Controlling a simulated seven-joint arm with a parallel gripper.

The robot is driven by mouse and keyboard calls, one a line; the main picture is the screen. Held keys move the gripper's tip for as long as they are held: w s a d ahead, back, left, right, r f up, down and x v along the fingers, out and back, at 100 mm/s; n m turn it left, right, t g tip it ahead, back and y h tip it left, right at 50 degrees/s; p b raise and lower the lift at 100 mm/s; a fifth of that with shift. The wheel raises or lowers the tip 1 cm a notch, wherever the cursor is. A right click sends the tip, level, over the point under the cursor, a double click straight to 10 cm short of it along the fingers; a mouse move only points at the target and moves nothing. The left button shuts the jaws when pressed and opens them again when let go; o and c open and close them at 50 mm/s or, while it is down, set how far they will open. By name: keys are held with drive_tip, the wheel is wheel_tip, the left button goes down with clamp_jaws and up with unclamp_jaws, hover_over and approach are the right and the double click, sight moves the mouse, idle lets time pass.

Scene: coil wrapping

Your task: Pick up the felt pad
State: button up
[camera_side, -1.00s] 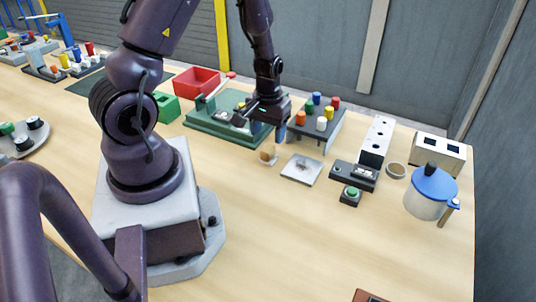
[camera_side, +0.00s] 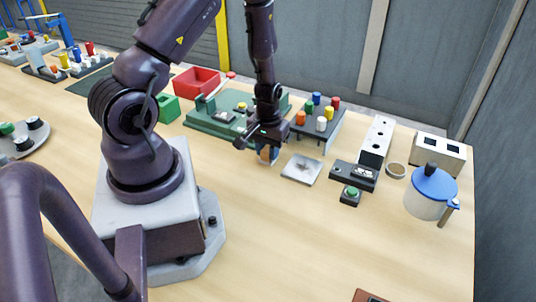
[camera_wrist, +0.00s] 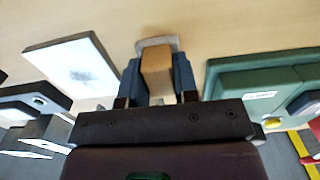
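The felt pad (camera_wrist: 158,43) shows in the wrist view as a pale grey-beige base under a tan block-shaped grip. In the side view it is a small tan shape (camera_side: 268,155) on the table, mostly covered by my gripper. My gripper (camera_wrist: 158,84) is lowered over it, with one blue-grey finger on each side of the tan grip. Little or no gap shows between fingers and grip, so I cannot tell whether they press on it. The pad seems to be at table height.
A pale square plate (camera_side: 301,169) lies just right of the pad. A green fixture (camera_side: 212,118) stands behind to the left, and a rack of coloured pegs (camera_side: 322,135) behind to the right. A black box with a green button (camera_side: 351,194) is further right.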

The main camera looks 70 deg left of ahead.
sight(268, 147)
drive_tip(key=c, duration=0.4)
drive_tip(key=shift+o, duration=0.2)
drive_tip(key=shift+r, duration=0.15)
wheel_tip(268, 147, up, 10)
drive_tip(key=shift+f, duration=0.1)
